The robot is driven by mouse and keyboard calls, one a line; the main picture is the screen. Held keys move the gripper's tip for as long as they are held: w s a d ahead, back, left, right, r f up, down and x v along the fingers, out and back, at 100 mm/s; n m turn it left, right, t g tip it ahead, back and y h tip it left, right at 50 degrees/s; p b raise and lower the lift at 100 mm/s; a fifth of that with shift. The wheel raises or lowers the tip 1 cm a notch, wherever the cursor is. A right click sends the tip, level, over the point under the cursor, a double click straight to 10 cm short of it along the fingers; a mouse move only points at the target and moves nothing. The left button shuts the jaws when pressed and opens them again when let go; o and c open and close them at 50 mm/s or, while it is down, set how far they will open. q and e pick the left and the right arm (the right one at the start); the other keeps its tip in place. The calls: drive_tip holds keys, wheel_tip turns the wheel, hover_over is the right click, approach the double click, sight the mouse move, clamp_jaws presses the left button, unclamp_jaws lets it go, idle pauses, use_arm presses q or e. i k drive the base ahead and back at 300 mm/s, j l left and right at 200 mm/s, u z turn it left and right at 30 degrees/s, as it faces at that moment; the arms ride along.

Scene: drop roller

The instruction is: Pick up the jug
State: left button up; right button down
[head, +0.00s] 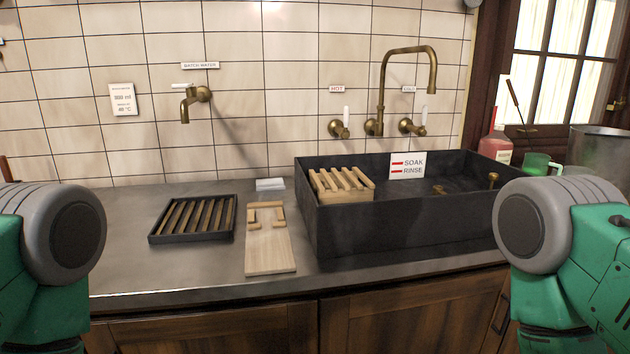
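The jug is not clearly identifiable. A green translucent vessel (536,162) with what looks like a handle stands at the right, behind the sink, and may be the jug. Its lower part is hidden by my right arm. A large grey metal vessel (603,148) stands further right, cut off by the picture edge and partly hidden by my arm. My green and grey arm parts show at both lower sides. Neither gripper is in view.
A dark sink (403,228) with a slatted wooden rack (343,184) fills the centre right. A slatted black tray (193,219) and a wooden board (269,251) lie on the counter. Brass taps (375,95) and a red bottle (495,143) stand behind. The counter's left front is clear.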

sight(537, 164)
drive_tip(key=z, duration=1.35)
